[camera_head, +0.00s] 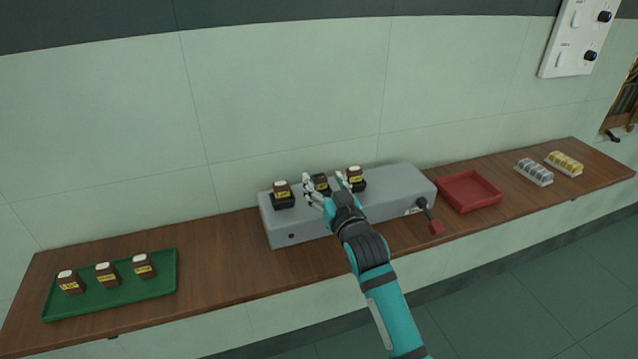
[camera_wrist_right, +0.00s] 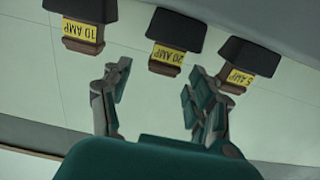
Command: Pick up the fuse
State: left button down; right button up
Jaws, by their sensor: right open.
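Three brown fuses with yellow labels sit in black holders on a grey box (camera_head: 395,188): the left fuse (camera_head: 282,189), the middle fuse (camera_head: 320,181) and the right fuse (camera_head: 355,174). In the right wrist view the labels read 10 AMP (camera_wrist_right: 82,30), 20 AMP (camera_wrist_right: 167,58) and 5 AMP (camera_wrist_right: 237,80). My right gripper (camera_head: 324,180) is open and empty at the middle fuse, one finger to each side in the head view. The right wrist view shows its fingertips (camera_wrist_right: 158,82) just short of the 20 AMP fuse. My left gripper is out of view.
A green tray (camera_head: 120,300) at the left holds three more brown fuses (camera_head: 107,273). A lever with a red handle (camera_head: 435,226) is on the box's right front. A red tray (camera_head: 470,190), clear-silver pieces (camera_head: 534,172) and yellow pieces (camera_head: 564,163) lie further right.

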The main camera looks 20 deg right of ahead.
aim_at(320, 178)
jog(key=w, duration=0.3)
jog(key=shift+w+a, duration=0.15)
jog(key=shift+a, duration=0.05)
grip_shut()
dwell(0.4)
